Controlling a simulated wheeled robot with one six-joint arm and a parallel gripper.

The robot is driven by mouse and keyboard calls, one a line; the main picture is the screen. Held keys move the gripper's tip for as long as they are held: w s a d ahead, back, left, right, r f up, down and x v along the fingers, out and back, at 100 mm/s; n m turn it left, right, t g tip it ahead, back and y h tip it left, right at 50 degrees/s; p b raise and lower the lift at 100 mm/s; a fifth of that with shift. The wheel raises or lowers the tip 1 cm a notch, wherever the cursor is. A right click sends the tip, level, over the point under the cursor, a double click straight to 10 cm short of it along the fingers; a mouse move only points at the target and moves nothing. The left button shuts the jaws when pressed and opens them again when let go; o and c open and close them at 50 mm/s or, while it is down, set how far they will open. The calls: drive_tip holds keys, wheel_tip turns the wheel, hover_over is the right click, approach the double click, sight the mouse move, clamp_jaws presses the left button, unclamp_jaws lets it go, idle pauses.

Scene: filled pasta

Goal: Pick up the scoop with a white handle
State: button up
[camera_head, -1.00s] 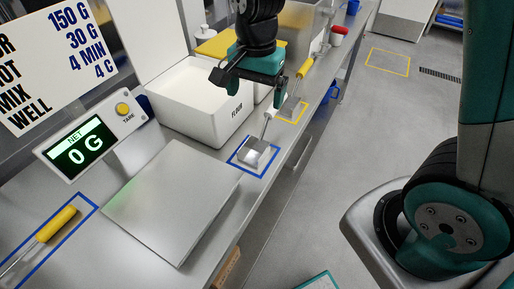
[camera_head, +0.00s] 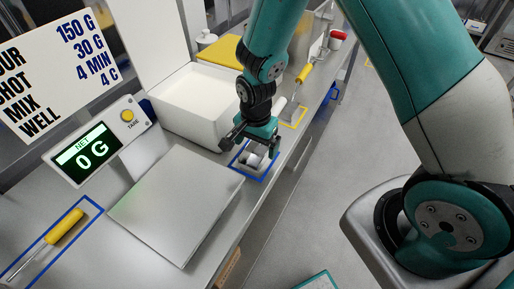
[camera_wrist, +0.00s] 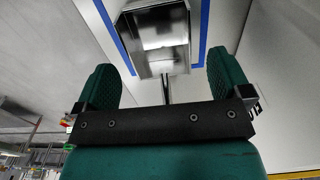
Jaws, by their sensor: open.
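The scoop's metal pan (camera_head: 253,160) lies inside a blue outlined square on the steel counter, right of the flat plate. Its white handle (camera_head: 280,104) shows partly behind my gripper (camera_head: 250,146). My gripper is open and low over the scoop, pointing down. In the wrist view the shiny pan (camera_wrist: 157,42) lies ahead of my gripper (camera_wrist: 163,80), between blue tape lines. The thin shaft (camera_wrist: 166,90) runs between the two spread green fingers, with a gap on each side. The handle is hidden there by the gripper body.
A white flour bin (camera_head: 190,105) with a raised lid stands just left of my gripper. A yellow-handled tool (camera_head: 304,73) lies beyond, at a yellow outline. Another yellow-handled tool (camera_head: 62,228) lies at front left. A scale display (camera_head: 92,148) reads 0 G beside the plate (camera_head: 175,205).

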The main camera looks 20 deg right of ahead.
sight(256, 156)
drive_tip(key=shift+f+p, duration=0.3)
drive_tip(key=shift+f, duration=1.25)
drive_tip(key=c, duration=1)
drive_tip(key=shift+w+r, duration=0.1)
wheel_tip(256, 156, up, 20)
drive_tip(key=b, duration=0.2)
drive_tip(key=shift+b, duration=0.4)
